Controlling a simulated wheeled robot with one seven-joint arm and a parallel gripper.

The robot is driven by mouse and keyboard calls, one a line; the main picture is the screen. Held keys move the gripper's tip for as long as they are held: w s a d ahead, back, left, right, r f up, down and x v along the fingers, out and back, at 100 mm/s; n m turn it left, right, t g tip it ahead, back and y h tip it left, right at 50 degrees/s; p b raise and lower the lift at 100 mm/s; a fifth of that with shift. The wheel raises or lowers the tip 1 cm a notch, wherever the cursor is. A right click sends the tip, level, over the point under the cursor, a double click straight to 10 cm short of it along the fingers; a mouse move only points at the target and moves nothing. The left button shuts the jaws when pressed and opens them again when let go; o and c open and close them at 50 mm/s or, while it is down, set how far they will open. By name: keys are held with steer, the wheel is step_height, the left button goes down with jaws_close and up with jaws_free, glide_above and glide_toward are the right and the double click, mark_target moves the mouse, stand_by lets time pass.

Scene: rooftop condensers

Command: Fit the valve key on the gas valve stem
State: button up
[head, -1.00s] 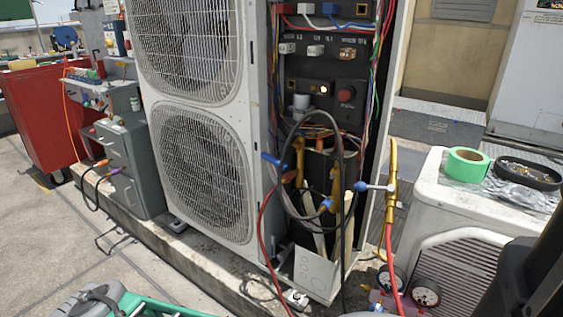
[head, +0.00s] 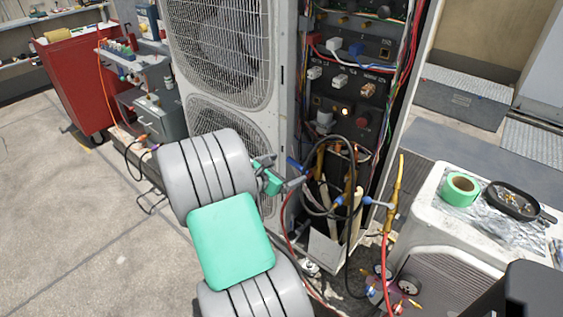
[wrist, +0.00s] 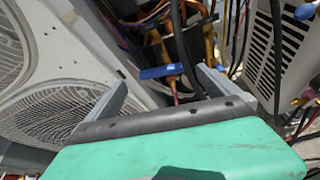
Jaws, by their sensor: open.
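A blue T-shaped handle (head: 294,163), which looks like the valve key, stands at the open service bay of the tall condenser. In the wrist view the blue handle (wrist: 165,72) shows with a thin reddish shaft below it. My gripper (head: 280,174) is open and empty in front of the bay. In the wrist view its two fingers (wrist: 163,85) lie either side of the handle's shaft, with the handle just beyond the tips; I see no contact. The gas valve stem cannot be told apart among the copper pipes and hoses.
A black hose loop (head: 333,138) hangs close to the right of my gripper. A brass fitting with a blue-tipped lever (head: 376,203) and red hose stands further right. The low white unit (head: 425,222) carries green tape (head: 460,188) and a black dish (head: 513,200).

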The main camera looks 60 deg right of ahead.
mark_target(297, 165)
steer(key=x, duration=0.6)
steer(key=shift+d+f+b, duration=0.2)
steer(key=shift+b, duration=0.15)
steer(key=c, duration=1.8)
steer(key=shift+c, duration=0.2)
